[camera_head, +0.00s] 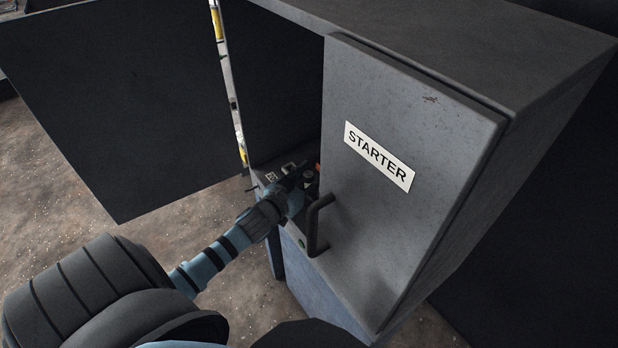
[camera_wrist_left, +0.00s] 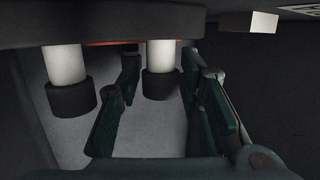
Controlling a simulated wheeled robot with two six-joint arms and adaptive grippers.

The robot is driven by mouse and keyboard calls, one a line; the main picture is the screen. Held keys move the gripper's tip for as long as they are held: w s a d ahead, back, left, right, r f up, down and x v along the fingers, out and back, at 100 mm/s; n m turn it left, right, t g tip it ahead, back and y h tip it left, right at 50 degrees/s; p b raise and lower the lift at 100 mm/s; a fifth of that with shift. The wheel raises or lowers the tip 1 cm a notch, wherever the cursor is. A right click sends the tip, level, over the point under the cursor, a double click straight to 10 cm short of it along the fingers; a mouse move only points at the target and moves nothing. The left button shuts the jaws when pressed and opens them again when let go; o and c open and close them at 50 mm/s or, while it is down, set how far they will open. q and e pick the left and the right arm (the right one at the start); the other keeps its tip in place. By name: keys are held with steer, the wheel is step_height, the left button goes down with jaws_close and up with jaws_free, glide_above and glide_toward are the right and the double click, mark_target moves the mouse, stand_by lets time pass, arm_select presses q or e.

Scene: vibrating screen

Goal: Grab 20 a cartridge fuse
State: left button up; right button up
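In the left wrist view, two white cartridge fuses with dark end caps hang below a dark curved body. One fuse (camera_wrist_left: 160,68) is between the fingers of my left gripper (camera_wrist_left: 159,66); the other fuse (camera_wrist_left: 66,75) is to the left, outside the fingers. The fingers are apart, with a gap showing on the left of the fuse; I cannot tell whether the right finger touches it. In the head view my left gripper (camera_head: 298,178) reaches into the cabinet opening, and the fuses cannot be made out there. My right gripper is not in view.
The grey cabinet (camera_head: 560,45) has a closed door marked STARTER (camera_head: 400,250) with a dark handle (camera_head: 313,228), close right of my left gripper. A dark open door panel (camera_head: 110,110) stands at left. A pale block (camera_wrist_left: 248,22) is upper right in the wrist view.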

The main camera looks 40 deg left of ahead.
arm_select(q)
steer(key=shift+s, duration=0.1)
jaws_close()
steer(key=shift+r, duration=0.1)
